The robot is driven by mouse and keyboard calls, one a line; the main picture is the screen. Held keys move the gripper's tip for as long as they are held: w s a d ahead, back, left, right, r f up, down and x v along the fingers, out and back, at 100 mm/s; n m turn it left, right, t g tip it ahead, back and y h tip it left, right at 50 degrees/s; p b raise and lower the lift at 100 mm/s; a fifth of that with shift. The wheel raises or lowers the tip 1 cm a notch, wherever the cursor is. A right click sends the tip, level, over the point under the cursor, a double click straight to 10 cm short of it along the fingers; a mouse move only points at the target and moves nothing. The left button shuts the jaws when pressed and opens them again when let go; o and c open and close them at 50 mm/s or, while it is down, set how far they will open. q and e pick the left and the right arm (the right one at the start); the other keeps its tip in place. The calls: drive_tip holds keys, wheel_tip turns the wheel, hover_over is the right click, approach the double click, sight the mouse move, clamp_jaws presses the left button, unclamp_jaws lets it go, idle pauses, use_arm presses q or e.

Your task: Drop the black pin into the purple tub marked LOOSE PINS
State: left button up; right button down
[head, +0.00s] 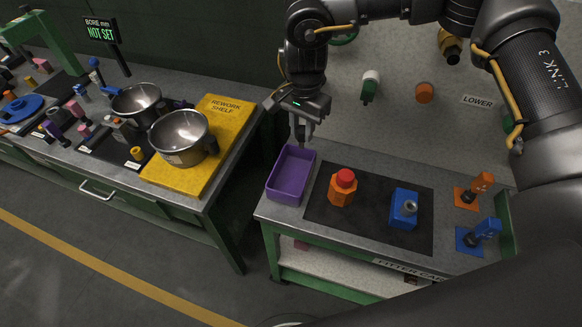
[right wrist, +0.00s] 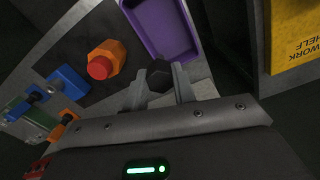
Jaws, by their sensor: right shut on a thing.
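My right gripper (head: 303,132) hangs just above the far edge of the purple tub (head: 288,190), with its fingers pointing down. In the right wrist view the gripper (right wrist: 158,88) is shut on the black pin (right wrist: 158,73), whose dark six-sided end shows between the fingertips. The purple tub also shows in that view (right wrist: 164,50), right beyond the pin. The part of the tub's inside that shows in the head view looks empty. I cannot read any marking on the tub. In the head view the pin is too small and dark to make out. My left gripper is not in view.
A dark mat (head: 325,213) beside the tub holds an orange block with a red top (head: 342,188) and a blue block (head: 404,209). Orange (head: 472,192) and blue (head: 477,236) fixtures stand at the right. A gap separates this cart from the bench with the yellow rework shelf (head: 226,115).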

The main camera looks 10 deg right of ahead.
sight(299, 140)
drive_tip(key=shift+s+a+f+b, duration=0.35)
drive_tip(key=shift+s+f+b, duration=0.05)
drive_tip(key=shift+f+b, duration=0.35)
drive_tip(key=shift+w+f+b, duration=0.25)
drive_tip(key=shift+f+b, duration=0.1)
drive_tip(key=shift+f, duration=0.25)
drive_tip(key=shift+w+f+b, duration=0.2)
drive_tip(key=shift+f+b, duration=0.15)
drive_tip(key=shift+f, duration=0.25)
drive_tip(key=shift+s+d+f+b, duration=0.1)
drive_tip(key=shift+s+f+b, duration=0.1)
drive_tip(key=shift+f+b, duration=0.5)
drive_tip(key=shift+f, duration=0.2)
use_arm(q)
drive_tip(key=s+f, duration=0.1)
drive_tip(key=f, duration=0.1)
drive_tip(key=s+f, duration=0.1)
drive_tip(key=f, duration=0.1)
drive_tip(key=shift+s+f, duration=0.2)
use_arm(e)
drive_tip(key=c, duration=1.1)
unclamp_jaws()
drive_tip(key=shift+o, duration=0.2)
